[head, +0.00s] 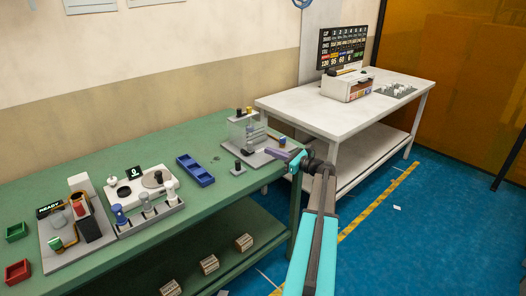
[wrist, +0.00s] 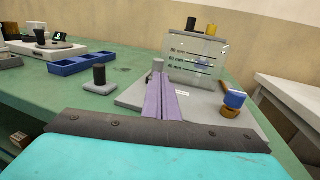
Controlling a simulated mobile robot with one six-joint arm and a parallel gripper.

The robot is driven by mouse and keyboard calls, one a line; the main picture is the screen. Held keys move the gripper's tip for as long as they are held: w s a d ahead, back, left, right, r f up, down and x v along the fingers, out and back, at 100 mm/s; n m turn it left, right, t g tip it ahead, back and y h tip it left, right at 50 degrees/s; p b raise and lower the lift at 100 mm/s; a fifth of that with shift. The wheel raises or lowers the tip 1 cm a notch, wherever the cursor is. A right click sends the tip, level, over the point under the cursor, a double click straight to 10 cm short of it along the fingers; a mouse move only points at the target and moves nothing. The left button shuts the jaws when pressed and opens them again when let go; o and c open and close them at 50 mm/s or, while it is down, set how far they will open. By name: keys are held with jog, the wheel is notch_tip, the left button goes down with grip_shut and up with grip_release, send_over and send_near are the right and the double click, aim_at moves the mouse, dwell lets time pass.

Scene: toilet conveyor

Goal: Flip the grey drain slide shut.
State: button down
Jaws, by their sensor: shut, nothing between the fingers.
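A clear tank (head: 243,131) with level marks stands on a grey base plate (head: 262,158) at the right end of the green bench. It also shows in the wrist view (wrist: 197,62). A short grey upright post (wrist: 158,65) stands in front of the tank, just beyond my fingertips; I cannot tell whether it is the drain slide or whether they touch. A blue and orange knob (wrist: 234,104) sits at the plate's right. My gripper (head: 270,152), with purple fingers, is shut and empty above the plate. The fingers hide part of the plate in the wrist view.
A small grey block with a black cylinder (wrist: 100,76) stands left of the plate. A blue tray (head: 195,170) and a white station (head: 145,203) lie further left. A white table (head: 290,102) stands behind to the right.

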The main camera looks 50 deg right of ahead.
jog(key=s+b, duration=0.1)
jog(key=s, duration=0.6)
jog(key=shift+d, duration=0.35)
jog(key=shift+s, duration=0.15)
